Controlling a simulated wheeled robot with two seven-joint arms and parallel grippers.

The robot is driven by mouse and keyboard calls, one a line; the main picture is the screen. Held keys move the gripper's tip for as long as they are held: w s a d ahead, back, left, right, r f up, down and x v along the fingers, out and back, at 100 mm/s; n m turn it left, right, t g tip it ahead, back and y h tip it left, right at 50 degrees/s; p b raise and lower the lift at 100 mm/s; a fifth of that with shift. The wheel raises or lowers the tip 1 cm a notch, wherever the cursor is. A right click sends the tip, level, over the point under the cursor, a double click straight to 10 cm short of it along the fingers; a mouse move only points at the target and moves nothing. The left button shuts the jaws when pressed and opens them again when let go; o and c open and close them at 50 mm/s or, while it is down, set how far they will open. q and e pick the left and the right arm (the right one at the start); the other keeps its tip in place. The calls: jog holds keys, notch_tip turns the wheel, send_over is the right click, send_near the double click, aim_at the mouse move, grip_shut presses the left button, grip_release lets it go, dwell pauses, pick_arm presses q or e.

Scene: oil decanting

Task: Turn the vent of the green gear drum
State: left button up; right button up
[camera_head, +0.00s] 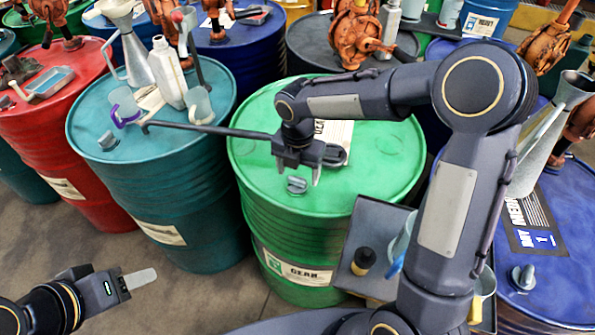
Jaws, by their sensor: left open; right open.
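The green gear drum (385,175) stands upright in the middle, with a "GEAR" label on its front. Its small grey vent (297,185) sits on the lid towards the near left side. My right gripper (299,175) points down over the lid, open, with its two fingers apart right by the vent. The vent shows between and just below the fingertips; I cannot tell whether they touch it. My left gripper (148,278) is low at the left, over the floor, open and away from the drums. Its fingers overlap in this view.
A dark bar (200,128) reaches from the teal drum (90,125) towards my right gripper. A white bottle (167,73) and jugs stand on the teal drum. A red drum (85,95) and blue drum (570,220) flank these. A dark-capped bottle (363,260) stands front right.

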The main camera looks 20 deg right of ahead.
jog(key=shift+f, duration=0.6)
jog(key=shift+s, duration=0.1)
jog(key=c, duration=1)
